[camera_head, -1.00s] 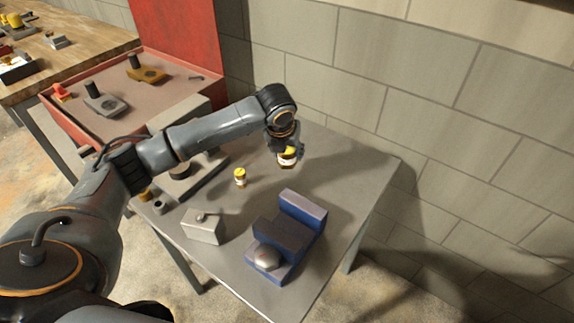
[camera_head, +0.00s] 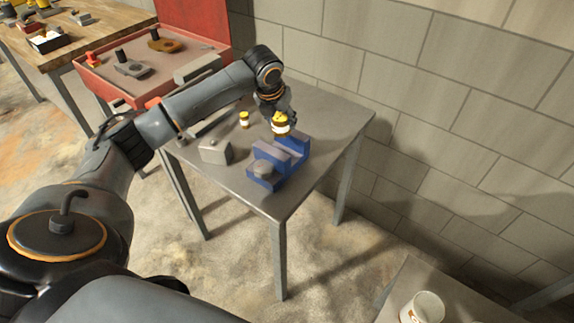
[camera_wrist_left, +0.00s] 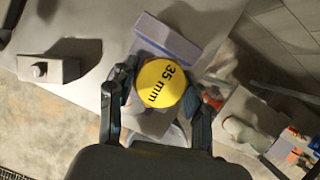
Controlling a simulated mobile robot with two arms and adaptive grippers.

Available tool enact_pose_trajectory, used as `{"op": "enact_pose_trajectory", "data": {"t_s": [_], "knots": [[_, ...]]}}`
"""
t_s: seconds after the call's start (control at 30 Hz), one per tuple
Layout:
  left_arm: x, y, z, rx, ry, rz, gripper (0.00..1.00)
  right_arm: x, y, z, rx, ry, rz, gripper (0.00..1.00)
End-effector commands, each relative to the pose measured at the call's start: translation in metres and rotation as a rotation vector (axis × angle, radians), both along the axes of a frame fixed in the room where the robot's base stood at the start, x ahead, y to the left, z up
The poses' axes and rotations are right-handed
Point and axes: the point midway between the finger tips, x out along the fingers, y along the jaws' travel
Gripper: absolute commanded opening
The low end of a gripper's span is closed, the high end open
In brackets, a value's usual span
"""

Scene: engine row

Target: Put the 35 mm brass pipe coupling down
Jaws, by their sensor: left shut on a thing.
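The 35 mm brass pipe coupling (camera_head: 281,127) shows a yellow end above a paler lower part. In the left wrist view its yellow face (camera_wrist_left: 160,83) reads "35 mm". My left gripper (camera_head: 280,115) is shut on it, one finger on each side. In the head view the coupling overlaps the far end of the blue vise (camera_head: 266,168) on the grey metal table. It looks held above the vise; whether they touch I cannot tell. A smaller yellow-and-white piece (camera_head: 244,120) stands on the table to the left. My right gripper is not in view.
A grey block (camera_head: 215,151) with a knob stands left of the vise. A red tray (camera_head: 103,86) with metal parts is at the back left. A white cup (camera_head: 425,307) stands on another surface at the lower right. The table's front left corner is bare.

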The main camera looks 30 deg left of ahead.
Motion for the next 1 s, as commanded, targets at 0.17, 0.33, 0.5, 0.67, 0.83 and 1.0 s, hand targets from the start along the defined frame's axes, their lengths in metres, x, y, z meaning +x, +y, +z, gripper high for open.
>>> {"op": "enact_pose_trajectory", "data": {"t_s": [0.17, 0.33, 0.5, 0.67, 0.83, 1.0], "knots": [[-0.001, 0.000, -0.032, -0.001, 0.004, -0.001, 0.06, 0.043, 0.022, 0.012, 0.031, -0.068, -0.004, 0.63], [0.000, 0.000, -0.053, 0.000, 0.001, -0.002, 0.06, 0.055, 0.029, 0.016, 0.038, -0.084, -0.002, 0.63], [-0.001, 0.000, -0.068, 0.000, 0.002, -0.002, 0.06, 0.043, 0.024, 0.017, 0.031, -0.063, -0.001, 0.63], [0.000, 0.000, -0.090, -0.001, 0.002, -0.001, 0.06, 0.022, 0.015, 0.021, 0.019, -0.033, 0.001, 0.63], [0.001, 0.000, -0.094, 0.000, -0.002, -0.002, 0.06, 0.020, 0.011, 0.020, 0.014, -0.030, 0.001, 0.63], [0.000, 0.000, -0.096, 0.001, -0.001, -0.002, 0.06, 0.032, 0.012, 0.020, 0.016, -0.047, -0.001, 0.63]]}}
